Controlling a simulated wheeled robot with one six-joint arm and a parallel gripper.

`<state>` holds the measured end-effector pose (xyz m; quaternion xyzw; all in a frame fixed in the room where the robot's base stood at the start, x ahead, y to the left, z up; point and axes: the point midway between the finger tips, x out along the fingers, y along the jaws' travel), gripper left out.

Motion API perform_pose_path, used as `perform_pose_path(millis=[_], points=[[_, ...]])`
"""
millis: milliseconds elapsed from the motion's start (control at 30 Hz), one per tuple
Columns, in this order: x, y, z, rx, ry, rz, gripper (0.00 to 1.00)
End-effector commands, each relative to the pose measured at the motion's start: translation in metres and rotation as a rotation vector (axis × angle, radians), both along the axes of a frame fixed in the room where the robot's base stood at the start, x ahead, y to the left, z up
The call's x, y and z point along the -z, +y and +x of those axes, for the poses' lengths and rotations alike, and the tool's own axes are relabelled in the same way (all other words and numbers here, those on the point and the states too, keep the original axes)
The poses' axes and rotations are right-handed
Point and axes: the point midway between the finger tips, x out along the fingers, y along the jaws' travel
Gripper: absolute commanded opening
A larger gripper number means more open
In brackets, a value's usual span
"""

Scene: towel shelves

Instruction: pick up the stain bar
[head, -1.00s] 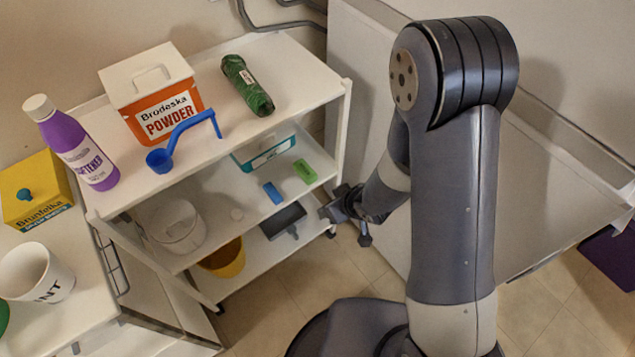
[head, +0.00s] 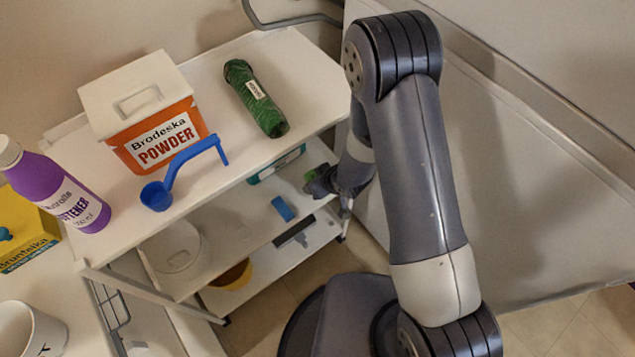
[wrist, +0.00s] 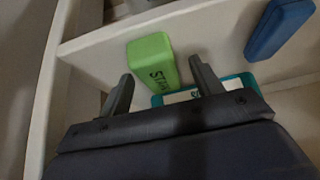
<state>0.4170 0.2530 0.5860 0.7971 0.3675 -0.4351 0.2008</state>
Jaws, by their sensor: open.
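The stain bar is a green block (wrist: 152,62) with dark lettering, partly readable as "STA", in the wrist view. It lies on the middle shelf of the white rack. In the head view only a small green patch of it (head: 310,176) shows beside my gripper, which hides the rest. My gripper (wrist: 161,72) is open, with one finger to either side of the bar in the wrist view. The bar seems to be just beyond the fingertips; I cannot tell whether they touch it.
A blue bar (head: 282,208) lies near the stain bar, also in the wrist view (wrist: 280,28). A teal and white box (head: 277,165) stands close by on that shelf.

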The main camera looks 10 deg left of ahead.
Motion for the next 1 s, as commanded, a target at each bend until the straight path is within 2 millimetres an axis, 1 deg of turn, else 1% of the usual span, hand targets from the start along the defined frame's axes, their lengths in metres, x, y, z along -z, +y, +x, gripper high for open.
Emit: perform_pose_path(millis=[67,667,700,867,1000], points=[[-0.0002,-0.0001,-0.0001,0.000,0.000,0.000,0.62],[-0.0004,-0.0003,-0.0002,0.000,0.000,0.000,0.13],[-0.0005,-0.0001,-0.0001,0.000,0.000,0.000,0.11],[-0.0007,-0.0002,-0.0001,0.000,0.000,0.000,0.11],[-0.0089,0.0000,0.0002,-0.001,-0.001,0.000,0.11]])
